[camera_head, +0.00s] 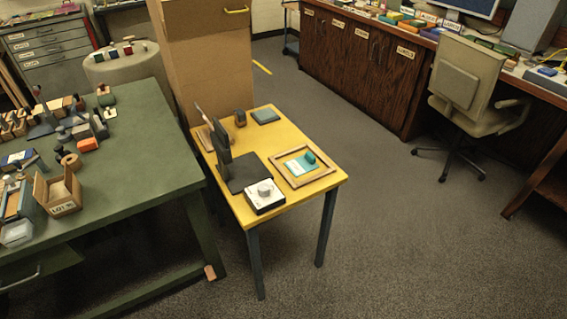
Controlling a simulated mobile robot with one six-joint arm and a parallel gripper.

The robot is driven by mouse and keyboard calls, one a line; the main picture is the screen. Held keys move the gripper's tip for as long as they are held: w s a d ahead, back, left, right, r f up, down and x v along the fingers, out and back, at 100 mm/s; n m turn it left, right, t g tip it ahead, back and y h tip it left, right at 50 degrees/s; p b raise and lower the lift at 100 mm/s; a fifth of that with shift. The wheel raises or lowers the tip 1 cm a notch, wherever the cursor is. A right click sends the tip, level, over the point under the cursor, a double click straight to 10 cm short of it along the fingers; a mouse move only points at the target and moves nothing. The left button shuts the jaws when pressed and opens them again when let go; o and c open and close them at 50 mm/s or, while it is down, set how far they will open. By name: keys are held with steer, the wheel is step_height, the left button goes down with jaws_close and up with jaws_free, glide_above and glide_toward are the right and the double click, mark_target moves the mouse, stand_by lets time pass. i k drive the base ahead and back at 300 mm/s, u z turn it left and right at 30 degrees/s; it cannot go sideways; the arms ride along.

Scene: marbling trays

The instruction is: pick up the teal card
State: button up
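A flat teal card (296,168) with a pale patch lies inside a shallow wooden-framed tray (279,168) on the yellow table (222,181). A small darker green-teal block (310,157) stands at the card's right side; I cannot tell whether it touches the card. My gripper is not in view.
On the yellow table, a dark upright stand (223,145) and a white box with a knob (264,195) are left of the tray. A cluttered green bench (140,135) adjoins on the left, with a tall cardboard box (207,65) behind. The grey floor at right is clear up to the chair (466,85).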

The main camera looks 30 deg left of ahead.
mark_target(300, 165)
steer(key=z, duration=0.8)
steer(key=k, duration=0.1)
steer(key=u, duration=2.2)
steer(key=k, duration=0.9)
steer(key=z, duration=0.1)
steer(key=i, duration=0.65)
steer(key=z, duration=0.05)
